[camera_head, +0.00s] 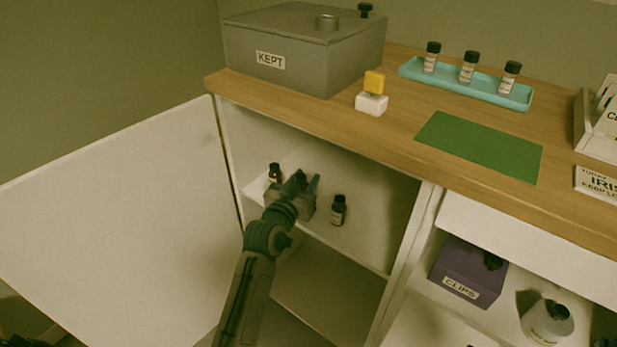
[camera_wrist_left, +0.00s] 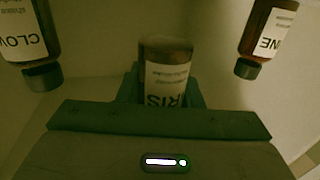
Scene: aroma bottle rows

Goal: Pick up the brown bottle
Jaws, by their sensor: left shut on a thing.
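My left gripper (camera_head: 305,186) reaches into the open cabinet, over the upper shelf. It is shut on a brown bottle (camera_wrist_left: 167,75) with a white label, on which the letters "RIS" can be read. In the head view this bottle is mostly hidden by the gripper. I cannot tell whether it touches the shelf. One dark bottle (camera_head: 273,174) stands to the left of the gripper and another (camera_head: 338,211) to its right. In the left wrist view, a bottle marked "CLOV" (camera_wrist_left: 28,40) and one ending in "NE" (camera_wrist_left: 262,38) flank the held one. My right gripper is not in view.
The cabinet door (camera_head: 120,235) stands open at left. The wooden counter (camera_head: 400,135) above carries a grey "KEPT" box (camera_head: 300,60), a teal tray (camera_head: 415,72) with three bottles, a green mat (camera_head: 480,147) and a yellow-and-white item (camera_head: 372,95). A purple "CLIPS" box (camera_head: 465,270) sits lower right.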

